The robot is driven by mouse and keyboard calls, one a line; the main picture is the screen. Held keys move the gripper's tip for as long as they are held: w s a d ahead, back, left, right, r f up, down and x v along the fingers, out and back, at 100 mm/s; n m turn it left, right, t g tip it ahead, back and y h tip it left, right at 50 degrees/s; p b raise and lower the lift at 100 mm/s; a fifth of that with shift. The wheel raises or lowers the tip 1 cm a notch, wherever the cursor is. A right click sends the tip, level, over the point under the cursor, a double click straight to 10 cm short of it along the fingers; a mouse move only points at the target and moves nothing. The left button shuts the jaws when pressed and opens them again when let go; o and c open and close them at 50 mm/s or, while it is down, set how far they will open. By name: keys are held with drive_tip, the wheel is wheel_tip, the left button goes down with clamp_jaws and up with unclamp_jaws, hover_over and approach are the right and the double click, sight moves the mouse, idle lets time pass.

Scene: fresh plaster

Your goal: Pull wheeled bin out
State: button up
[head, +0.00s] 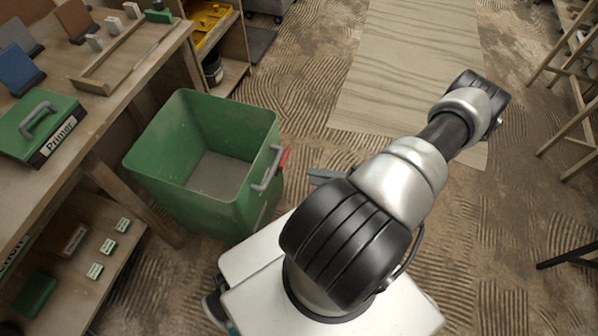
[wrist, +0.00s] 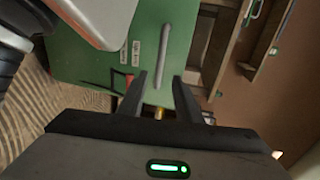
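The green wheeled bin (head: 165,180) stands upright and open-topped, partly under the workbench at the left; its inside looks empty. A grey bar handle (head: 268,170) is on its right side, with a small red piece (head: 284,158) beside it. My gripper (head: 313,177) is to the right of the handle, apart from it, mostly hidden behind my arm. In the wrist view, my gripper (wrist: 160,76) is open and points at the bin's green side (wrist: 92,66). The grey handle (wrist: 164,55) appears between its fingers, with nothing gripped. The bin's wheels are hidden.
The workbench (head: 120,75) at left carries a green Primer case (head: 38,128) and small blocks. Its lower shelf (head: 85,235) is close to the bin. A board (head: 400,70) lies on the ridged floor. Wooden trestles (head: 572,130) stand at right.

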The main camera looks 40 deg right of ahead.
drive_tip(key=shift+v, duration=2.2)
